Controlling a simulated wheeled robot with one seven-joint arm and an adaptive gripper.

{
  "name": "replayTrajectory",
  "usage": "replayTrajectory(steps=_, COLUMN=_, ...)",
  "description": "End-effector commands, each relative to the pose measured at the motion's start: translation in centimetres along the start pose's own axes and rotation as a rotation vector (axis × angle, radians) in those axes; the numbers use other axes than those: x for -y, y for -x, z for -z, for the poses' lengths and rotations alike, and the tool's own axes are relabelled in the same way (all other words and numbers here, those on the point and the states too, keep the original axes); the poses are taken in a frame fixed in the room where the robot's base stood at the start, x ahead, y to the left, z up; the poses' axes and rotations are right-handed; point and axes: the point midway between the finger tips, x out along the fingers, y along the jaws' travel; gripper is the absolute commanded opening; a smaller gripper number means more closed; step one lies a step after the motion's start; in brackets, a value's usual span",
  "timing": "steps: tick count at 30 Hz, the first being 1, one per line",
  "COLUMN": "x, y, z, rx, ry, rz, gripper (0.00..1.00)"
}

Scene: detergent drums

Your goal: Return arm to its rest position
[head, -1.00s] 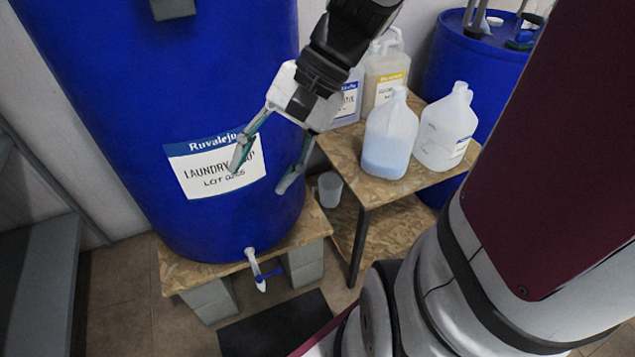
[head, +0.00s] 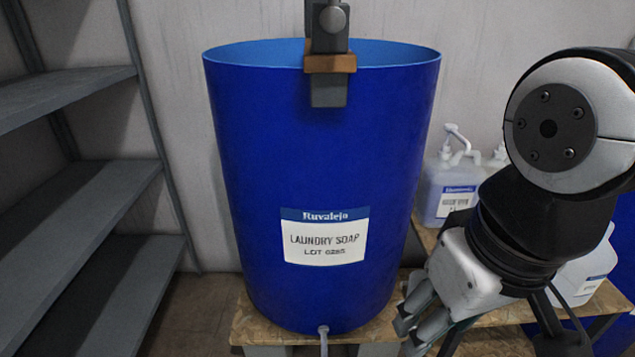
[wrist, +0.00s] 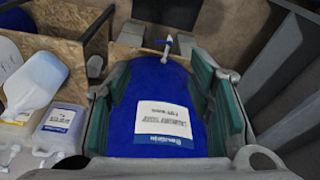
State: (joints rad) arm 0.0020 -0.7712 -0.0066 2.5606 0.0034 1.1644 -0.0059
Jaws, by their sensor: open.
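My gripper (head: 425,318) is in the head view at the lower right, beside the blue laundry soap drum (head: 320,150). It points down and to the left, with its fingers partly hidden by its own body. In the wrist view the two green-padded fingers of my gripper (wrist: 163,85) stand wide apart with nothing held between them. The drum (wrist: 182,80) shows beyond them, upside down, with its white label and tap. My arm's dark and white links fill the right of the head view.
Jugs (head: 455,190) stand on a wooden stand at the right, partly behind my arm. Grey shelves (head: 80,190) stand at the left. The drum rests on a wooden board (head: 262,332). A grey clamp-like fitting (head: 328,60) sits on the drum's rim.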

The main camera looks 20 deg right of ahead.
Motion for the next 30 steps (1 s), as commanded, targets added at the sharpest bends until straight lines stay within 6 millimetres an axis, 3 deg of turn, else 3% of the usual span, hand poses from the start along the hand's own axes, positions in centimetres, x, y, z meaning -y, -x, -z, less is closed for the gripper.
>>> replayTrajectory(steps=15, x=-0.2, y=9.8, z=1.7, rx=-0.156, ry=0.003, rz=-0.011, gripper=0.48)
replayTrajectory(steps=30, x=-0.2, y=10.5, z=2.1, rx=-0.178, ry=0.004, rz=-0.013, gripper=0.48)
